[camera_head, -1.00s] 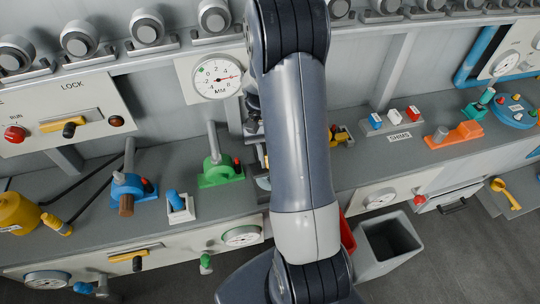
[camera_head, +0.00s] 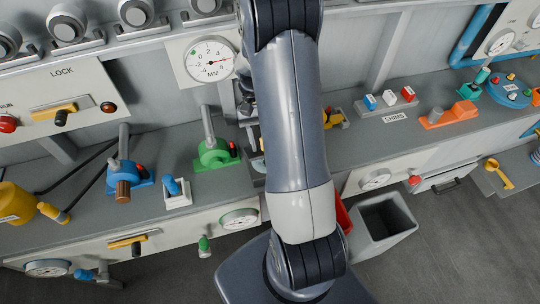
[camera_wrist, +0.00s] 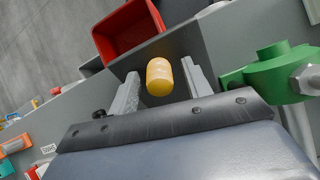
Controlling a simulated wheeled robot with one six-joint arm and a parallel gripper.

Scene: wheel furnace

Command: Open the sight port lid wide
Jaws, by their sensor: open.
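My gripper (camera_wrist: 160,70) is open in the wrist view, one finger on each side of a yellow rounded knob (camera_wrist: 159,78). The knob appears to lie between the fingers with small gaps on both sides. I cannot tell whether it belongs to the sight port lid, and no lid is clearly recognisable. In the head view my arm covers most of the area around my gripper, so the knob and what it is fixed to are hidden there.
A green fixture (camera_wrist: 275,75) stands close right of my gripper; it also shows in the head view (camera_head: 215,154). A red bin (camera_wrist: 128,27) lies beyond the bench edge. A grey bin (camera_head: 384,225) stands on the floor. Blue (camera_head: 128,180) and orange (camera_head: 452,115) fixtures line the bench.

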